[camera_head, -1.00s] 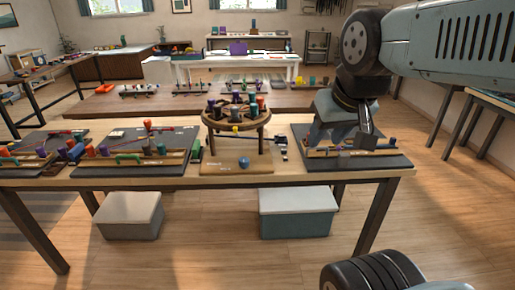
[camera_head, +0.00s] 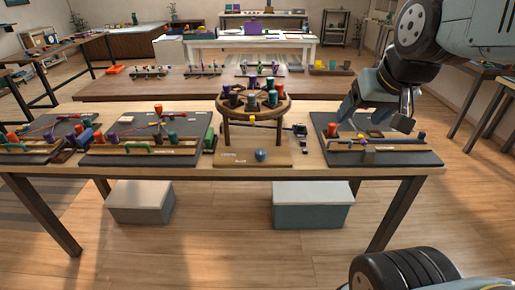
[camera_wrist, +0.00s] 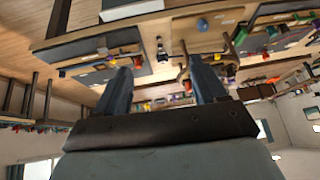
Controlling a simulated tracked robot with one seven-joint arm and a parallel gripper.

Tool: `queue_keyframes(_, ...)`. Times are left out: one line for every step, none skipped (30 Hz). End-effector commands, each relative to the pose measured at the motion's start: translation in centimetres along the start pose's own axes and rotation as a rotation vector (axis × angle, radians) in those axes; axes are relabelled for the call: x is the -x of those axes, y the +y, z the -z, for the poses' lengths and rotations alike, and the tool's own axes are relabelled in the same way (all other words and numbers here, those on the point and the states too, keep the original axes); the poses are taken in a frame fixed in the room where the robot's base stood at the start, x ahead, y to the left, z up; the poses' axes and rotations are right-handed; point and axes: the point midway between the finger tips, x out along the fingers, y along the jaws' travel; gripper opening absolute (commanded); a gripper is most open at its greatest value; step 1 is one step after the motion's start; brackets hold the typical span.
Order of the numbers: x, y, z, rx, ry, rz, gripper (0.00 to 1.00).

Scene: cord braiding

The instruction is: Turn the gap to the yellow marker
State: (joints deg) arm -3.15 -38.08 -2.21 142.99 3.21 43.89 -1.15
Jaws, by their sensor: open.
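A round wooden braiding stand (camera_head: 284,104) stands mid-table on legs over a wooden base (camera_head: 235,157). Its top carries several coloured bobbins, and the gap among them is too small to make out clearly. A small yellow marker (camera_head: 252,118) shows at the front of its rim. A blue ball (camera_head: 261,155) sits on the base below. My gripper (camera_head: 376,112) is up and to the right of the stand, above the right-hand dark board, apart from the stand. In the wrist view its two blue-grey fingers (camera_wrist: 161,78) are spread with nothing held between them.
Dark boards with pegs, cords and a green handle (camera_head: 122,149) lie left of the stand. Another dark board (camera_head: 420,157) with pegs lies to its right. A small dark device (camera_head: 299,130) lies beside the stand. Lidded boxes (camera_head: 313,205) stand under the table.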

Motion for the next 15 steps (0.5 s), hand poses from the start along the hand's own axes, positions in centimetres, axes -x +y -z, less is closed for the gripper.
queue_keyframes(-1.3,-1.0,1.1,-0.003,0.010,0.027,0.70)
queue_keyframes(-2.1,-1.6,1.8,-0.008,0.021,0.043,0.70)
queue_keyframes(-3.1,-2.4,2.7,-0.017,0.039,0.065,0.70)
queue_keyframes(-3.9,-3.0,3.4,-0.024,0.051,0.080,0.70)
queue_keyframes(-4.6,-3.6,4.1,-0.032,0.063,0.094,0.70)
queue_keyframes(-5.7,-4.4,4.9,-0.045,0.081,0.112,0.70)
queue_keyframes(-6.4,-5.0,5.5,-0.054,0.092,0.125,0.70)
queue_keyframes(-7.2,-5.6,6.0,-0.064,0.103,0.136,0.70)
queue_keyframes(-8.2,-6.4,6.8,-0.078,0.120,0.150,0.70)
queue_keyframes(-9.0,-7.0,7.3,-0.089,0.131,0.159,0.70)
queue_keyframes(-9.8,-7.6,7.7,-0.100,0.142,0.168,0.70)
queue_keyframes(-10.8,-8.3,8.3,-0.116,0.157,0.178,0.70)
queue_keyframes(-11.6,-8.9,8.7,-0.127,0.168,0.184,0.70)
queue_keyframes(-12.4,-9.4,9.1,-0.138,0.179,0.189,0.70)
queue_keyframes(-13.5,-10.2,9.5,-0.154,0.194,0.195,0.70)
